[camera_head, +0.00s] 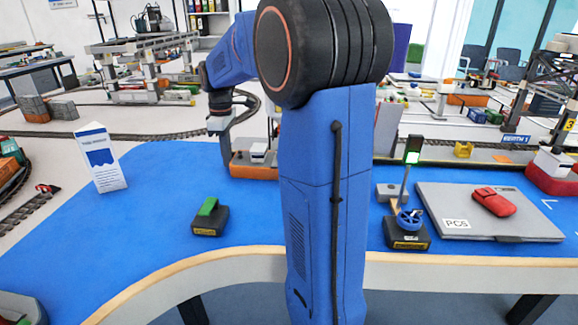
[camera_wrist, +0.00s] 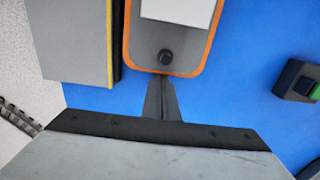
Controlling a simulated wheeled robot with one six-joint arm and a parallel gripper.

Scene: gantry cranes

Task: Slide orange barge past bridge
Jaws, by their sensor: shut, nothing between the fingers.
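The orange barge (camera_head: 252,172) floats on the blue surface behind my arm, and its right part is hidden by the arm. In the wrist view the barge (camera_wrist: 185,38) shows its orange rim, grey deck, dark knob and part of a white block. My gripper (camera_head: 226,163) is shut and empty, low at the barge's left end. In the wrist view the fingertips (camera_wrist: 162,80) meet the end of the rim; I cannot tell whether they touch. A tilted grey panel (camera_head: 387,128) stands right of my arm, possibly part of the bridge.
A grey quay block with a yellow edge (camera_wrist: 75,40) lies close left of the barge. A black box with a green switch (camera_head: 208,216), a white folded card (camera_head: 101,158), a signal post (camera_head: 412,158) and a grey case (camera_head: 490,212) stand nearby.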

